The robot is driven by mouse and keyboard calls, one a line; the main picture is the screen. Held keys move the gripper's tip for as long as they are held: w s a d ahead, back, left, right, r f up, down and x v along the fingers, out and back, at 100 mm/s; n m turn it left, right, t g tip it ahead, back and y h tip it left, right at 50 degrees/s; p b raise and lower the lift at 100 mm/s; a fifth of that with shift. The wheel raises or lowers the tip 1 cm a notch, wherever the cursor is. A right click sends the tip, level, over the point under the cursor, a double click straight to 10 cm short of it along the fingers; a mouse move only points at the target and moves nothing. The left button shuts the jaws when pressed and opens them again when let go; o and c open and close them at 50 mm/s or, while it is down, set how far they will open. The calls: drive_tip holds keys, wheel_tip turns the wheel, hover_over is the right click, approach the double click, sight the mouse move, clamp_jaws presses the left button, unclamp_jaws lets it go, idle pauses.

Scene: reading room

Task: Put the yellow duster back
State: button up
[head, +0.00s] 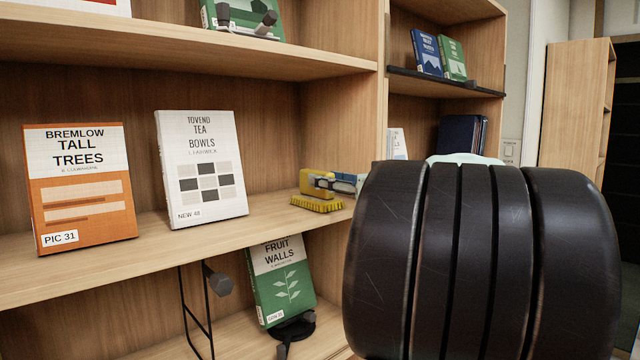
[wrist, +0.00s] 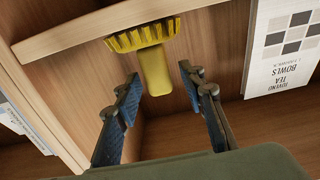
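The yellow duster (head: 318,205) sits on the middle shelf (head: 270,222), near the upright panel at its right end. Its bristles point down to the board in the head view. In the wrist view the duster (wrist: 143,36) shows its comb-like bristle head at the top, with a plain yellow handle reaching towards me. My gripper (head: 346,183) is at the duster's right side. In the wrist view my gripper (wrist: 160,75) is open, with blue-padded fingers on either side of the handle's end and visible gaps on both sides. My arm hides part of the gripper in the head view.
An orange book (head: 80,185) and a white book (head: 203,165) stand left of the duster. A green book (head: 283,280) stands on the shelf below, near a black wire stand (head: 197,310). The upright panel (head: 355,120) is close to my gripper. Bare board lies before the books.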

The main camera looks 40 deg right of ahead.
drive_tip(key=s+b, duration=0.2)
drive_tip(key=s, duration=0.7)
drive_tip(key=shift+s+d, duration=0.2)
drive_tip(key=shift+d, duration=0.1)
drive_tip(key=shift+b, duration=0.3)
